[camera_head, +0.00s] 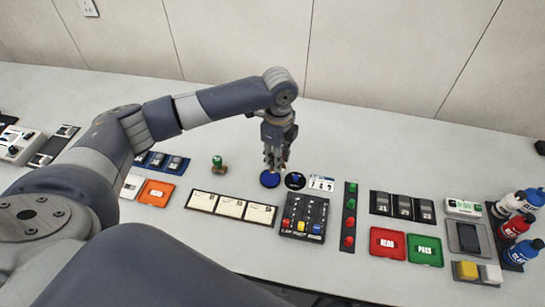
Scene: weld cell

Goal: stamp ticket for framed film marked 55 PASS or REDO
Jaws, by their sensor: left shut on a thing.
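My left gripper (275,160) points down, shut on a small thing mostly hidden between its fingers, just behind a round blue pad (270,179). I cannot tell whether that thing touches the pad. A round black pad (295,181) lies beside it. A green-topped stamp (217,163) stands to the left. Three cream tickets (230,207) lie in a dark holder. Framed films (402,207) sit in a rack at the right, and more (162,162) at the left; I cannot make out a 55. A red tray (388,243) and a green PASS tray (425,250) lie at the front right. My right gripper is out of view.
A black tray (303,217) holds small coloured items. A dark strip (349,217) has green and red knobs. Bottles (514,228) stand at the far right. An orange tray (156,193) is at the left.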

